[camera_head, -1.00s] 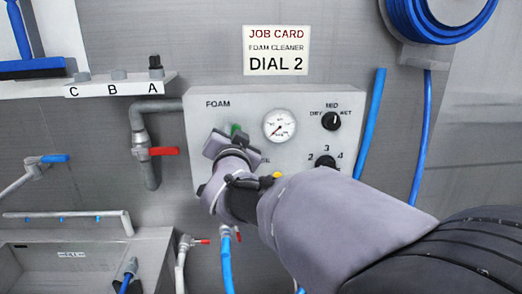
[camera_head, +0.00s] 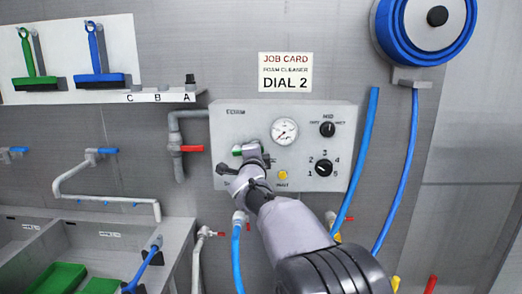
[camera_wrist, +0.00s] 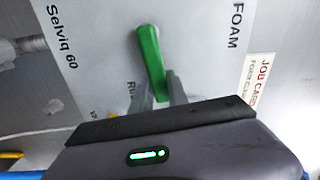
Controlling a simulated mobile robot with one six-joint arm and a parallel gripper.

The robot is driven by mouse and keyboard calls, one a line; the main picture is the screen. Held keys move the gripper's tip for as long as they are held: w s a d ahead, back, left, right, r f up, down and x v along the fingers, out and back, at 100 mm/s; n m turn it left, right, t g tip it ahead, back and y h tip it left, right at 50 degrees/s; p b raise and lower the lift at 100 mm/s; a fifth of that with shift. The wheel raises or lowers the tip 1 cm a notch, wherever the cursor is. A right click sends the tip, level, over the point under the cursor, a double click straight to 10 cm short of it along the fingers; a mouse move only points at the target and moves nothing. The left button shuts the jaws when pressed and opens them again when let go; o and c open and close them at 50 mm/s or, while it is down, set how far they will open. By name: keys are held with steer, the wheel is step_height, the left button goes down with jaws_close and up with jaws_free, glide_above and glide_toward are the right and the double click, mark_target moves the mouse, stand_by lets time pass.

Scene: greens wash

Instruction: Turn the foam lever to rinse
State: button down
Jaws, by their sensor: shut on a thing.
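The green foam lever (camera_head: 237,151) is on the grey foam panel (camera_head: 230,125), under the FOAM label. Its handle lies roughly sideways across the panel. My gripper (camera_head: 252,158) is at the lever, shut on it, and hides part of it. In the wrist view the green lever (camera_wrist: 150,52) runs down between the two fingers of my gripper (camera_wrist: 159,88). A partly covered label beginning "Ri" (camera_wrist: 130,90) shows beside a finger. My gripper and arm hide part of the panel's lower left.
A gauge (camera_head: 284,131), a black mode knob (camera_head: 327,129), a numbered dial (camera_head: 323,168) and a yellow button (camera_head: 282,175) are on the panel. A red-handled valve (camera_head: 190,149) is left of it. A blue hose (camera_head: 358,160) hangs at right.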

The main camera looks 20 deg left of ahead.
steer(key=shift+f+m+b, duration=0.5)
steer(key=shift+f+m, duration=0.05)
steer(key=shift+m, duration=0.35)
steer(key=c, duration=1.3)
jaws_free()
steer(key=b+v, duration=0.2)
steer(key=v, duration=1.5)
steer(key=shift+s, duration=0.2)
